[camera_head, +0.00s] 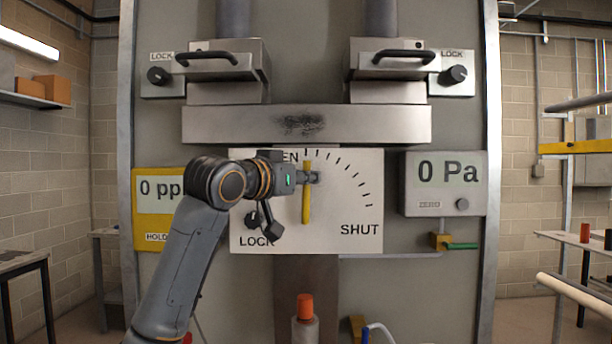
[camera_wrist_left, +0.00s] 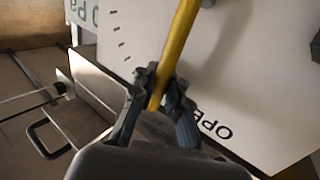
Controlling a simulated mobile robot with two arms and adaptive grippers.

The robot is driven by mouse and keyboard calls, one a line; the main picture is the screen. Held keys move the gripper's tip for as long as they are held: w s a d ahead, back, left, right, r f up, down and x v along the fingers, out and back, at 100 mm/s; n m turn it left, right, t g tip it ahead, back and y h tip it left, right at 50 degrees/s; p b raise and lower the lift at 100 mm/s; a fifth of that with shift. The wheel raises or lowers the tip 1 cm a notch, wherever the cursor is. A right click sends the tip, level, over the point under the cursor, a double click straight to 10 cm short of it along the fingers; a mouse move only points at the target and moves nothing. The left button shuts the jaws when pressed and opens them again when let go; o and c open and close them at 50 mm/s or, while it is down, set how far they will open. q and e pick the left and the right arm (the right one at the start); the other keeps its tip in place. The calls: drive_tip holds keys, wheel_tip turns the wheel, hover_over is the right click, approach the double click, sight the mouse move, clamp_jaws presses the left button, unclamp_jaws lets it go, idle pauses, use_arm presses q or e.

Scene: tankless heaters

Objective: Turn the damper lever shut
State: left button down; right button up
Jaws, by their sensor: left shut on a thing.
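The yellow damper lever (camera_head: 307,205) stands upright in front of a white dial plate (camera_head: 345,215). The plate has a printed arc of ticks running from OPEN at the top to SHUT at the lower right. The lever's upper end is at the OPEN side. My left gripper (camera_head: 311,178) is shut on the lever's upper part and hides some of it and part of the word OPEN. In the left wrist view the lever (camera_wrist_left: 178,50) runs between the two fingers of my left gripper (camera_wrist_left: 163,92). My right gripper is not in view.
A black LOCK knob (camera_head: 252,220) sits at the plate's lower left, partly behind my arm. A 0 Pa display (camera_head: 447,183) is to the right and a yellow-framed display (camera_head: 160,198) to the left. A metal ledge (camera_head: 300,124) runs above the plate. An orange-topped cylinder (camera_head: 305,307) stands below.

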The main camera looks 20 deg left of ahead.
sight(347, 220)
use_arm(q)
drive_tip(key=d+m+g+p, duration=0.1)
drive_tip(key=p, duration=0.3)
drive_tip(key=w+d+m+g+y+p, duration=0.1)
drive_tip(key=d+m+p, duration=0.1)
drive_tip(key=p, duration=0.2)
drive_tip(key=d+f+m+g+y+p, duration=0.1)
drive_tip(key=d+f+m+y+p, duration=0.1)
drive_tip(key=p, duration=0.3)
drive_tip(key=w+d+f+m+g+y+p, duration=0.1)
drive_tip(key=d+f+m+g+y+p, duration=0.1)
drive_tip(key=p, duration=0.4)
drive_tip(key=shift+f+m, duration=0.2)
drive_tip(key=shift+m, duration=0.3)
drive_tip(key=shift+w+d+f+m+y+p, duration=0.15)
drive_tip(key=shift+f+m+y+p, duration=0.45)
drive_tip(key=shift+p, duration=0.6)
drive_tip(key=shift+d+f+g+y+p, duration=0.15)
drive_tip(key=shift+f+g+y+p, duration=0.3)
drive_tip(key=shift+f, duration=0.2)
drive_tip(key=c, duration=1.7)
unclamp_jaws()
drive_tip(key=shift+o, duration=0.3)
drive_tip(key=shift+r, duration=0.15)
